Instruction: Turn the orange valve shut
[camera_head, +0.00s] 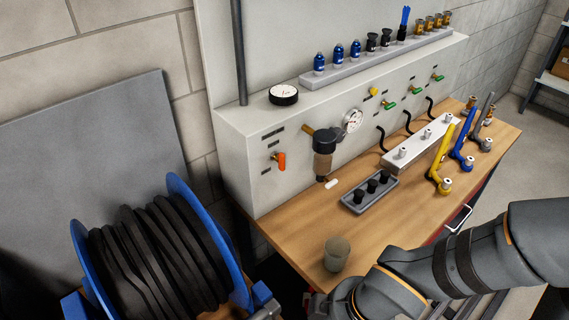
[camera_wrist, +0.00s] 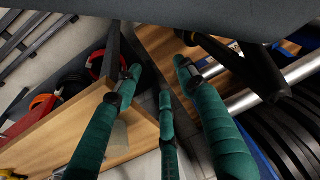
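The orange valve (camera_head: 281,161) sits on the left part of the grey panel's (camera_head: 240,165) front face, under small dark labels. Its lever hangs roughly straight down. My gripper (camera_wrist: 157,78) shows in the wrist view as green fingers spread apart, with nothing between them. In the head view my arm comes in from the lower right, and the gripper is out of sight below the bottom edge, well short of the valve. I cannot make out the orange valve in the wrist view.
A filter unit (camera_head: 324,150) and gauge (camera_head: 353,120) stick out right of the valve. A cup (camera_head: 336,254) stands on the wooden bench (camera_head: 290,232) near its front edge. A blue-rimmed hose reel (camera_head: 185,190) stands at lower left. A black tray (camera_head: 367,196) lies farther right.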

